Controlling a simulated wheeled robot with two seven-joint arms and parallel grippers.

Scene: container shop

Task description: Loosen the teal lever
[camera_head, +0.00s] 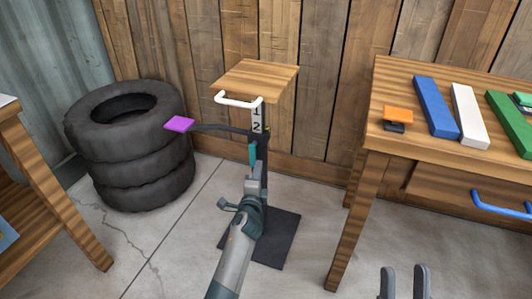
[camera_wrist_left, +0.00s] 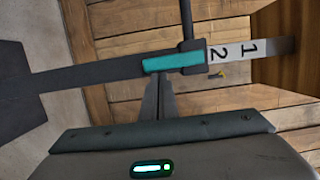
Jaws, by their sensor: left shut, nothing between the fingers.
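The teal lever (camera_head: 253,153) is on the dark upright post of a stand, below the number 2 label. In the left wrist view the teal lever (camera_wrist_left: 172,62) lies along the dark post, beside a dark collar (camera_wrist_left: 193,57). My left gripper (camera_head: 254,168) is just below the lever in the head view, shut and empty. In the left wrist view its closed fingertips (camera_wrist_left: 159,80) are at the lever's edge; I cannot tell whether they touch. My right gripper (camera_head: 405,283) is open and empty at the bottom right of the head view.
The stand has a wooden top (camera_head: 255,78), white handle (camera_head: 238,99), dark side arm with purple pad (camera_head: 180,124), and black base (camera_head: 277,245). Stacked tires (camera_head: 130,145) stand left. A workbench (camera_head: 385,150) with coloured blocks stands right. A wooden wall is behind.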

